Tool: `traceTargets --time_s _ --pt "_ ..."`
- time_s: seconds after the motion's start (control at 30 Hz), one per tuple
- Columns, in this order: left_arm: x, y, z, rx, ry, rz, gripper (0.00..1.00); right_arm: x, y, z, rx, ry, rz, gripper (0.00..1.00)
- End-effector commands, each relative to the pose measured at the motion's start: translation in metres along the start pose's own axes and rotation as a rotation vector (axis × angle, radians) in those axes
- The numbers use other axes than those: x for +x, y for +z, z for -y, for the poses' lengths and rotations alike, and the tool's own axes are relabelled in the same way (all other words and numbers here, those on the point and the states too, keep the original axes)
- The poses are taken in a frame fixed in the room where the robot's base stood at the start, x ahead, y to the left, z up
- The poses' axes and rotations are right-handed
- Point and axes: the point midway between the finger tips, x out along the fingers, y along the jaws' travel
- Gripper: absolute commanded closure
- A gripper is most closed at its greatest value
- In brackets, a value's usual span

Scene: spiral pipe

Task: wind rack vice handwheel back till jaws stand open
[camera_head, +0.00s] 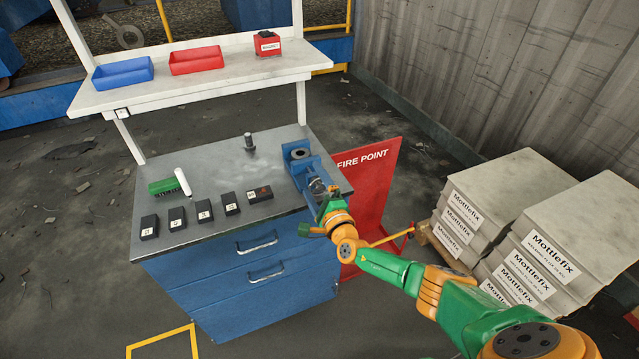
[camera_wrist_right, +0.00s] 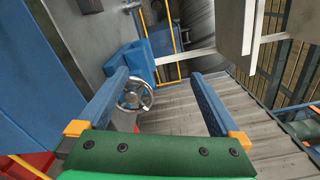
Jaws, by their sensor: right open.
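The blue rack vice (camera_head: 297,160) stands at the right end of the grey bench top. Its silver handwheel (camera_head: 316,186) faces the front right and is partly covered by my right gripper (camera_head: 326,198) in the head view. In the right wrist view the handwheel (camera_wrist_right: 135,95) shows beside the left finger, with the blue vice body (camera_wrist_right: 140,62) behind it. My right gripper (camera_wrist_right: 158,78) is open, its two blue fingers wide apart. Whether a finger touches the rim, I cannot tell. The gap of the vice jaws is too small to judge. My left gripper is out of view.
A red fire point board (camera_head: 372,190) is right of the bench. Stacked Mottlefix sacks (camera_head: 545,250) are farther right.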

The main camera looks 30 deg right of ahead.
Motion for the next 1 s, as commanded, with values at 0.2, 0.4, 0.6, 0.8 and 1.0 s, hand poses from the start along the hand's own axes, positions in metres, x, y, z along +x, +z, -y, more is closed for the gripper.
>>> traceTargets --time_s 0.2,0.4,0.6,0.8,1.0 --pt "0.004 0.001 0.0 0.0 0.0 0.0 0.5 0.0 -0.003 -0.003 0.015 -0.001 -0.003 0.0" --pt "0.059 0.005 -0.001 0.0 0.0 0.0 0.5 0.0 -0.034 -0.016 0.518 -0.004 -0.001 0.0" --pt "0.109 0.01 -0.002 0.0 0.0 0.0 0.5 0.0 -0.065 -0.017 1.139 -0.004 0.002 0.0" --pt "0.131 0.012 -0.002 0.0 0.0 0.0 0.5 0.0 -0.087 -0.008 1.66 -0.002 0.002 0.0" --pt "0.127 0.012 -0.002 0.0 0.0 0.0 0.5 0.0 -0.087 -0.002 1.7 -0.001 0.002 0.0"
